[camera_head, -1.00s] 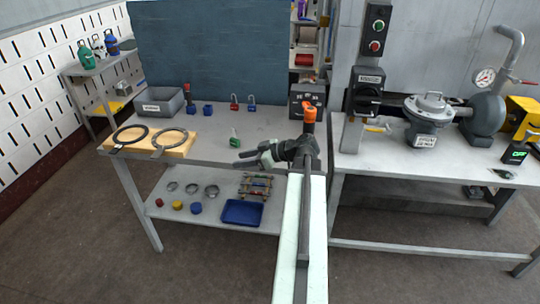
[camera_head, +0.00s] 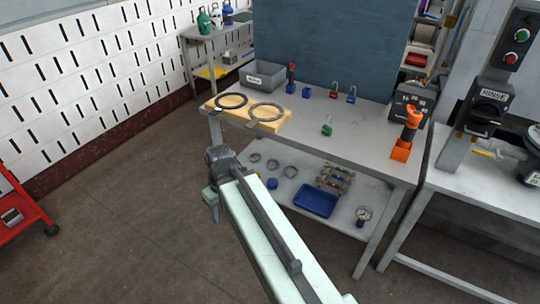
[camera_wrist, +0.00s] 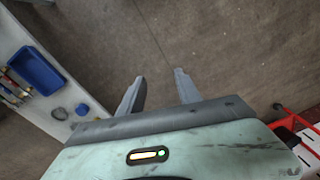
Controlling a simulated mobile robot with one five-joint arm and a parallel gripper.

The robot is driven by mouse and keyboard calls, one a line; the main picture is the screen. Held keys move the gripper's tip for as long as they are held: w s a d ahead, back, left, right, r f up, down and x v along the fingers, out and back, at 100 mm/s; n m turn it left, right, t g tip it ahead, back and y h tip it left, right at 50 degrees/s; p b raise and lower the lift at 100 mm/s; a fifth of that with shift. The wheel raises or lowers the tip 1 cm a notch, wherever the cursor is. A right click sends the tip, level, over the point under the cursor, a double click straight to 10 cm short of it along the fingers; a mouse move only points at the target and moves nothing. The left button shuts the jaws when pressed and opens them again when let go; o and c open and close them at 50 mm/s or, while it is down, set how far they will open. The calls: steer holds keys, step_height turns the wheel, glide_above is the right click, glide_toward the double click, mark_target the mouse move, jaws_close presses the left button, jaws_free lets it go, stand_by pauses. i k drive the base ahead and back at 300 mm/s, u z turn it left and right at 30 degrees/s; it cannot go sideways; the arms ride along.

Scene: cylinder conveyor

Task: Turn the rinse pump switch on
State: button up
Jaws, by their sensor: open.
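The rinse switch (camera_head: 487,108) is a dark box labelled RINSE with a black knob, mounted on a grey post at the right of the head view. Whether its knob is set on or off is too small to tell. My gripper (camera_head: 212,200) is far to the left of the switch, over the floor in front of the bench's left end. In the wrist view my gripper (camera_wrist: 160,76) has its two fingers apart with only floor between them. It is empty and touches nothing that I can see.
A push-button box (camera_head: 518,38) with a green and a red button sits above the switch. The bench (camera_head: 370,125) carries a grey bin (camera_head: 262,76), ring tools and an orange-handled device (camera_head: 407,132). A red cart (camera_head: 18,205) stands at left. The floor between is free.

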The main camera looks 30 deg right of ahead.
mark_target(484, 113)
steer(key=z, duration=0.05)
steer(key=k, duration=1)
steer(key=u, duration=0.7)
steer(key=i, duration=1.5)
steer(key=z, duration=3.35)
steer(key=i, duration=0.5)
steer(key=u, duration=0.05)
